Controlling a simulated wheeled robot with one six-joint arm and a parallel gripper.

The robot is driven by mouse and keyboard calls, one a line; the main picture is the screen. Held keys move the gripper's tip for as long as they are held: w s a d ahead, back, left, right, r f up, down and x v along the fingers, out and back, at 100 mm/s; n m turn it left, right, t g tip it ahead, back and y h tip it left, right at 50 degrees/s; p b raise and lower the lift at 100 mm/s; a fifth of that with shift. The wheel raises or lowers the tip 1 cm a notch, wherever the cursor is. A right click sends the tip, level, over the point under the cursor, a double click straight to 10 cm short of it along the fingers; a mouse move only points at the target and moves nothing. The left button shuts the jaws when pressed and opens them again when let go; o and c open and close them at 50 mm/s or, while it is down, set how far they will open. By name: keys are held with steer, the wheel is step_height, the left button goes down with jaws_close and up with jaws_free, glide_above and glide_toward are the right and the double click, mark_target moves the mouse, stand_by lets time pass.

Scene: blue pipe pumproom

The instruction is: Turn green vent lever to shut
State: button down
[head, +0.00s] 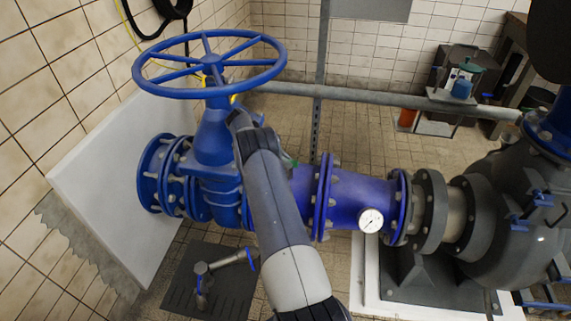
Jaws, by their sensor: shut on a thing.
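A small green piece (293,162), which looks like part of the green vent lever, shows just right of my arm at the blue pipe. My arm hides most of it, so I cannot tell its angle. My arm reaches up from the bottom of the head view to the valve body. My gripper's fingers are hidden behind the arm, so their contact with the lever does not show.
A large blue handwheel (212,64) tops the blue gate valve (215,140) close by the arm. A pressure gauge (371,220) sits on the blue pipe (350,195). A grey pump (510,215) stands right. A small tap (205,268) rises below left.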

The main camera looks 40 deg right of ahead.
stand_by(0.4)
steer(key=c, duration=1.5)
jaws_free()
steer(key=shift+r+p, duration=0.2)
steer(key=shift+p, duration=0.25)
